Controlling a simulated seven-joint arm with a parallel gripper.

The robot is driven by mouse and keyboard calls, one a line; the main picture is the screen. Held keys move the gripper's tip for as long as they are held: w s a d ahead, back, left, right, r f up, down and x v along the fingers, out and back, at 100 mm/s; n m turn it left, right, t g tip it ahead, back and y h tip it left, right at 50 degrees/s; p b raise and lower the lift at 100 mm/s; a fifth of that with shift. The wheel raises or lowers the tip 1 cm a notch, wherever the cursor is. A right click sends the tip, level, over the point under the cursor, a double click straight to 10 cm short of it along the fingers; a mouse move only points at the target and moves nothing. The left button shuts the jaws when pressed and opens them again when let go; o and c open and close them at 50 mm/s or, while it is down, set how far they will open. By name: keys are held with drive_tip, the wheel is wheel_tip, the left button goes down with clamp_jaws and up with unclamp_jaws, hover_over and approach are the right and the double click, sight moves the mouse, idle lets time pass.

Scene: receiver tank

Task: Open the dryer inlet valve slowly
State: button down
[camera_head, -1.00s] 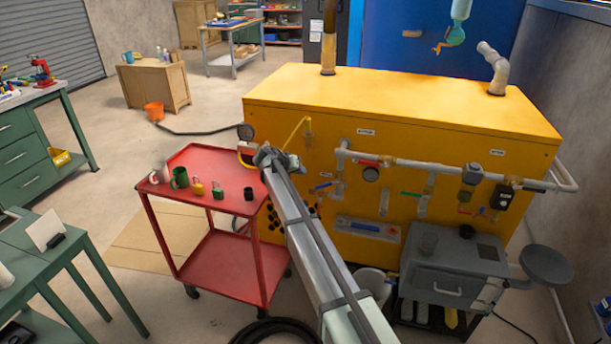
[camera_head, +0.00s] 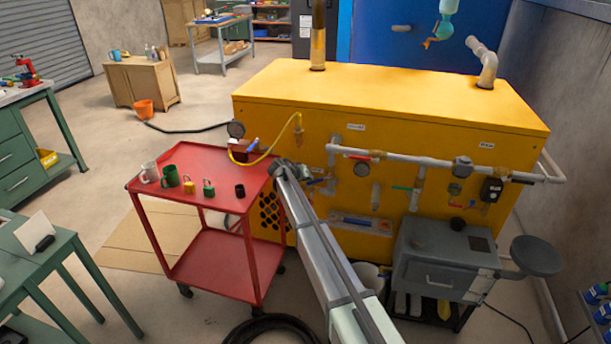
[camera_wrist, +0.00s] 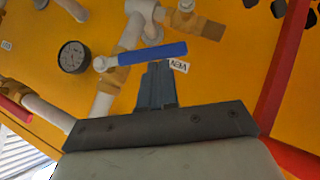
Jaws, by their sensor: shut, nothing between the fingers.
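A blue lever valve handle (camera_wrist: 152,53) lies just beyond my fingertips in the wrist view, on a brass valve body (camera_wrist: 110,76) in a grey pipe. A small white tag (camera_wrist: 178,66) hangs beside it; its text is not clear. In the head view this blue lever (camera_head: 318,181) is partly hidden beside my arm. Another blue handle (camera_head: 253,145) sits by the yellow hose. No readable label shows which is the dryer inlet valve. My gripper (camera_wrist: 160,68) is shut and empty, its tips close to the lever; contact cannot be told.
A pressure gauge (camera_wrist: 73,57) sits beside the lever. The yellow cabinet (camera_head: 400,95) carries pipes, with a red handle (camera_head: 358,157) and green handle (camera_head: 402,187) to the right. A red cart (camera_head: 215,160) with mugs and padlocks stands left.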

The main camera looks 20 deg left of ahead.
sight(309, 184)
drive_tip(key=shift+f+h, duration=0.3)
drive_tip(key=shift+f, duration=0.1)
idle(0.4)
drive_tip(key=f+n+h, duration=0.2)
drive_tip(key=shift+d+f+t+h, duration=0.3)
drive_tip(key=shift+d+f+t, duration=0.05)
drive_tip(key=shift+t, duration=0.05)
drive_tip(key=shift+d+f+n+t+h, duration=0.25)
drive_tip(key=shift+d+f+n+h, duration=0.25)
drive_tip(key=shift+d+f, duration=0.5)
drive_tip(key=shift+d+f+n+t+h, duration=0.25)
drive_tip(key=shift+d+f+n+h, duration=0.25)
drive_tip(key=shift+d+f, duration=0.4)
drive_tip(key=shift+d, duration=0.2)
wheel_tip(309, 184, up, 10)
drive_tip(key=shift+a+r, duration=0.1)
drive_tip(key=shift+r, duration=0.1)
